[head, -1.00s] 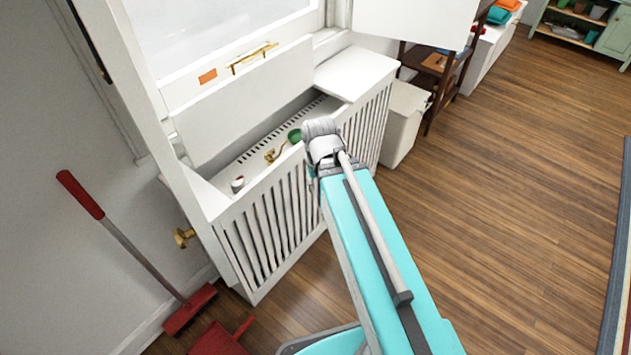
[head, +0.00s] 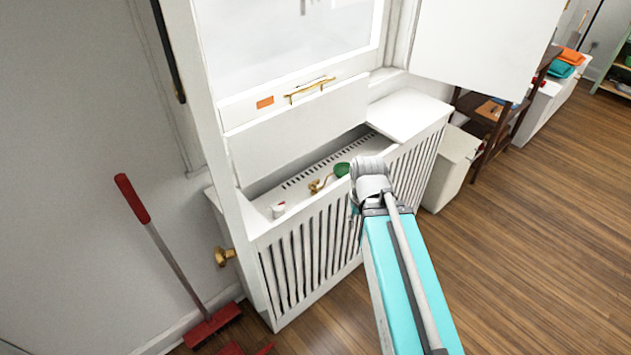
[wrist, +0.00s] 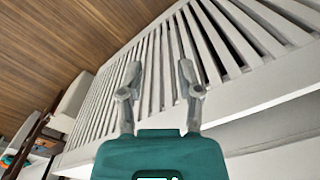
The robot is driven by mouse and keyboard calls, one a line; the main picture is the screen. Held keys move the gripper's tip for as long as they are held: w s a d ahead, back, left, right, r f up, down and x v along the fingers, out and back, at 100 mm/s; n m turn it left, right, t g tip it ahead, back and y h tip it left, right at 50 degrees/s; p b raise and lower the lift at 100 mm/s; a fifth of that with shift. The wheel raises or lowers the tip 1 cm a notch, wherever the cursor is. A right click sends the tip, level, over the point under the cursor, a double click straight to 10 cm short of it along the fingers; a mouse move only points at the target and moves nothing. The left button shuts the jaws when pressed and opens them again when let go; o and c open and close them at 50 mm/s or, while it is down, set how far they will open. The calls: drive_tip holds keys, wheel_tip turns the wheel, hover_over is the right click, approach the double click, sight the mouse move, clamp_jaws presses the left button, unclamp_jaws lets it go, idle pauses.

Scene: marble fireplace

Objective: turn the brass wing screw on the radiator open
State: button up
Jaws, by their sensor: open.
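The radiator stands inside a white slatted cover (head: 310,250) below the window, with part of the cover's top open. In the head view a small brass piece (head: 317,186), which looks like the wing screw, sits in the opening. Its exact shape and turn are too small to tell. A round green part (head: 342,169) shows just right of it. My gripper (wrist: 160,75) is open and empty in the wrist view, its fingers in front of the cover's slats (wrist: 150,65). In the head view my arm hides the gripper. The wrist view does not show the brass piece.
A white and red knob (head: 278,208) sits at the opening's left. A raised white panel (head: 290,135) with a brass handle (head: 308,89) stands behind it. A red broom (head: 165,255) leans at the left. A white bin (head: 452,170) stands right. The floor at right is clear.

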drive_tip(key=w+a+r+m+p, duration=0.2)
drive_tip(key=w, duration=0.4)
drive_tip(key=w+a+r+m+p, duration=0.2)
drive_tip(key=w+m, duration=0.1)
drive_tip(key=w, duration=0.3)
wheel_tip(320, 180, up, 3)
drive_tip(key=m+p, duration=0.3)
drive_tip(key=m, duration=0.3)
hover_over(314, 181)
drive_tip(key=shift+f, duration=0.1)
drive_tip(key=shift+f, duration=0.1)
wheel_tip(314, 181, down, 14)
drive_tip(key=b, duration=1.4)
drive_tip(key=shift+r, duration=0.2)
clamp_jaws()
